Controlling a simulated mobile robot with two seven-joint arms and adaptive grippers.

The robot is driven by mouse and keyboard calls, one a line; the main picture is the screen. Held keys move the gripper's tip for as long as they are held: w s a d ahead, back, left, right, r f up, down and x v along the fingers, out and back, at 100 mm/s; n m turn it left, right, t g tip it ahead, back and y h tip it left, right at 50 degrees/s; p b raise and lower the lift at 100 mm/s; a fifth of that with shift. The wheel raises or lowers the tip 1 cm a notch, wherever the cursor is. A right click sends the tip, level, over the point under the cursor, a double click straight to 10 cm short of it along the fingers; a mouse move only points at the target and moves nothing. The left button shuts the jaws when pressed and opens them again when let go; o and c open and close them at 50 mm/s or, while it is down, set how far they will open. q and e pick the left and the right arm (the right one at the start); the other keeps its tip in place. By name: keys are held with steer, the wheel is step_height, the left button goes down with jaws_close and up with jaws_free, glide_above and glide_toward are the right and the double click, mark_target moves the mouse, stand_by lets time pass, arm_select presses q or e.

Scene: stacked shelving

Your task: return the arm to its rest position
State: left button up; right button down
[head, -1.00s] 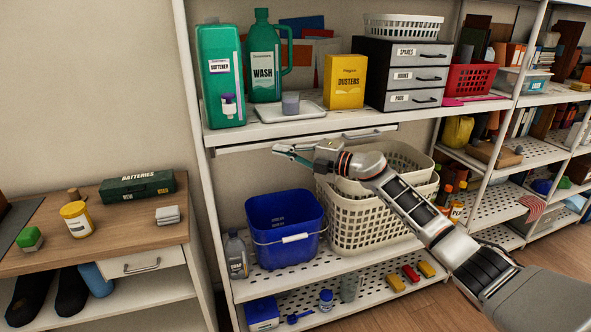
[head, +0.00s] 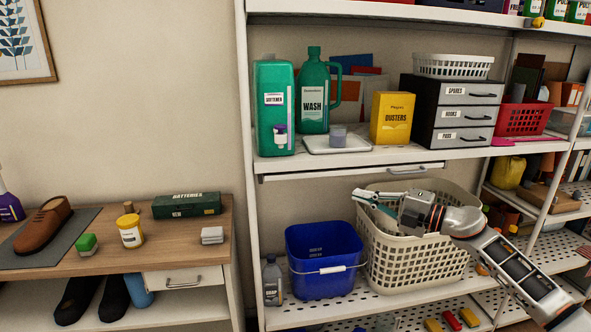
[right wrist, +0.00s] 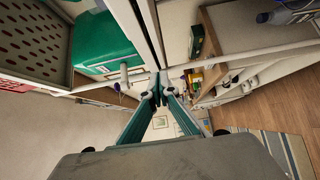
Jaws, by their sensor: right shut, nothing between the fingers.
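My right arm comes in from the lower right in the head view. Its gripper (head: 366,200) is in front of the cream laundry basket (head: 405,255), to the right of and above the blue bucket (head: 325,262). The gripper is shut and empty. In the right wrist view its teal fingers (right wrist: 158,88) meet at the tips, with nothing between them. My left gripper is not in view.
The shelf above holds a green softener bottle (head: 275,107), a wash jug (head: 314,90), a yellow dusters box (head: 392,118) and grey drawers (head: 455,112). A shallow drawer (head: 350,171) hangs under that shelf. A wooden bench (head: 110,250) stands at left.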

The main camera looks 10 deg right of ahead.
steer(key=s+a+f+m+t+h, duration=0.2)
steer(key=s+a+f+m+h, duration=0.15)
steer(key=s+f+m, duration=0.55)
steer(key=s+a+f+m+t+h, duration=0.2)
steer(key=s+a+f+m, duration=0.2)
steer(key=f, duration=0.9)
steer(key=s+f+m+g+h, duration=0.2)
steer(key=s+f+m, duration=0.3)
steer(key=s+f, duration=0.5)
steer(key=s+f+m+g+h, duration=0.3)
steer(key=s+f, duration=0.7)
steer(key=s, duration=0.5)
steer(key=shift+m+g, duration=0.3)
steer(key=shift+m, duration=0.6)
steer(key=shift+s, duration=0.1)
